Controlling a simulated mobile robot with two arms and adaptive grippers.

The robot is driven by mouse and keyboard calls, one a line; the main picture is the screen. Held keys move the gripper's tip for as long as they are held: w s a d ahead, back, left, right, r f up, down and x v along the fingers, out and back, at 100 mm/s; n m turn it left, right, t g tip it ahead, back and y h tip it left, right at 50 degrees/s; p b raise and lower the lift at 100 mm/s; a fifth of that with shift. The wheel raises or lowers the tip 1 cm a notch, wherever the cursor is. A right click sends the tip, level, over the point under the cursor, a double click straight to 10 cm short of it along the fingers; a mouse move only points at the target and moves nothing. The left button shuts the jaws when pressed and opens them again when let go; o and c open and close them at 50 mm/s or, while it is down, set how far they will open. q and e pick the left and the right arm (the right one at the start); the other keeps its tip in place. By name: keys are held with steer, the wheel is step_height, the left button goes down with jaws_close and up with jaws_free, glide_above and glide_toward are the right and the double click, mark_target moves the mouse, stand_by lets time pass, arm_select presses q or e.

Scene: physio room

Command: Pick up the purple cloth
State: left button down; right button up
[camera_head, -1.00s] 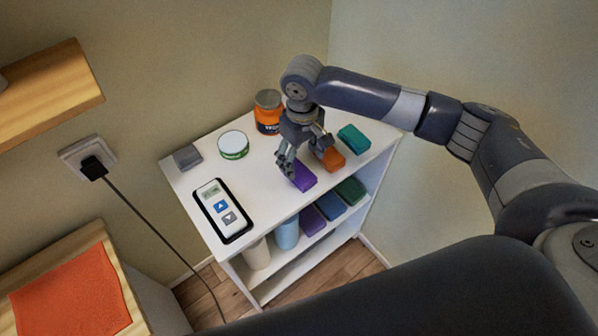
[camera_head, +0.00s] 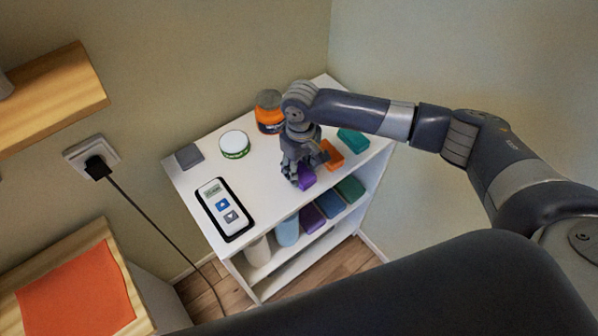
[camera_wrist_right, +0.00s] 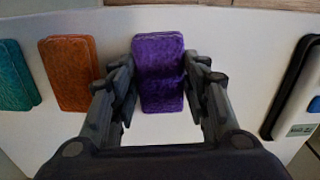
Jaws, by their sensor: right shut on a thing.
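The purple cloth (camera_head: 308,180) is a small folded block near the front edge of the white shelf unit's top (camera_head: 262,185). My right gripper (camera_head: 302,174) is over it, pointing down, and partly hides it in the head view. In the right wrist view the purple cloth (camera_wrist_right: 160,85) lies between the two fingers of the right gripper (camera_wrist_right: 161,66), one on each side. The gripper is shut on the cloth, which appears to be still at the level of the top. My left gripper is not in view.
An orange cloth (camera_head: 332,154) lies close beside the gripper, with a teal cloth (camera_head: 353,140) beyond. An orange jar (camera_head: 268,118), a white-lidded tub (camera_head: 234,144), a grey block (camera_head: 189,156) and a device with arrow buttons (camera_head: 224,208) share the top. More cloths (camera_head: 330,203) are on the shelf below.

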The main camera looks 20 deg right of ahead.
steer(key=shift+r, duration=0.25)
step_height(320, 180, up, 2)
steer(key=shift+r+b, duration=0.15)
steer(key=shift+b, duration=0.55)
steer(key=s+a+r+b, duration=0.1)
steer(key=s+a, duration=0.2)
steer(key=s, duration=0.4)
steer(key=s+a+r+b, duration=0.1)
steer(key=s+a, duration=0.2)
steer(key=s, duration=0.4)
steer(key=shift+s+a+b, duration=0.25)
steer(key=shift+a+b, duration=0.15)
